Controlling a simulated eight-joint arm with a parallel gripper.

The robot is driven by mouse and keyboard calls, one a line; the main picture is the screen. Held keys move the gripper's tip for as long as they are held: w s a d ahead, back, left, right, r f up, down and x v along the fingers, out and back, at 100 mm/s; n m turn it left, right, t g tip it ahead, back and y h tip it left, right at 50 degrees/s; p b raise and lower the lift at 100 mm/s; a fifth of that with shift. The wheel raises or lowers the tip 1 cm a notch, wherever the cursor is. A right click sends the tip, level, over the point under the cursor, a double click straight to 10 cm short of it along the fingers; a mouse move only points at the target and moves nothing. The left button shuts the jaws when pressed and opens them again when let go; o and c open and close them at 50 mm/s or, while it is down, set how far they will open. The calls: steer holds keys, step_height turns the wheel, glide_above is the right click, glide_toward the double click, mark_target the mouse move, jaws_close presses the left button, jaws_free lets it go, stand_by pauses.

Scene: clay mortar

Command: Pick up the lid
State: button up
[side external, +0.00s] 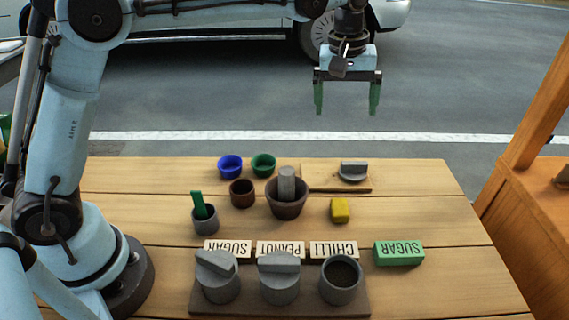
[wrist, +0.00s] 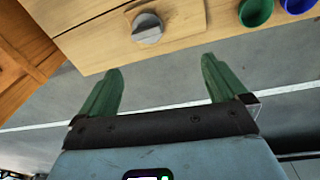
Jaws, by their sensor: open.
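A round grey lid (side external: 353,171) with a raised bar handle lies on a wooden board (side external: 318,178) at the back right of the table. The lid (wrist: 147,28) also shows near the top of the wrist view, on the board (wrist: 190,22). My gripper (side external: 346,100) has green fingers and is open and empty. It hangs above the road past the table's back edge, higher than the lid and apart from it. In the wrist view the gripper (wrist: 160,85) shows both fingers spread with nothing between them.
A mortar (side external: 287,205) with a pestle stands left of the board, with blue (side external: 230,166) and green (side external: 263,165) bowls behind. A yellow block (side external: 340,210) lies in front. A wooden frame (side external: 535,110) rises at right.

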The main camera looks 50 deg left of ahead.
mark_target(355, 162)
steer(key=shift+n+g, duration=0.7)
steer(key=shift+n, duration=0.1)
steer(key=w+d+f, duration=0.1)
steer(key=f, duration=0.4)
steer(key=w+d+f, duration=0.1)
steer(key=f, duration=0.4)
steer(key=w+d+f, duration=0.1)
steer(key=f, duration=0.5)
steer(key=c, duration=1.1)
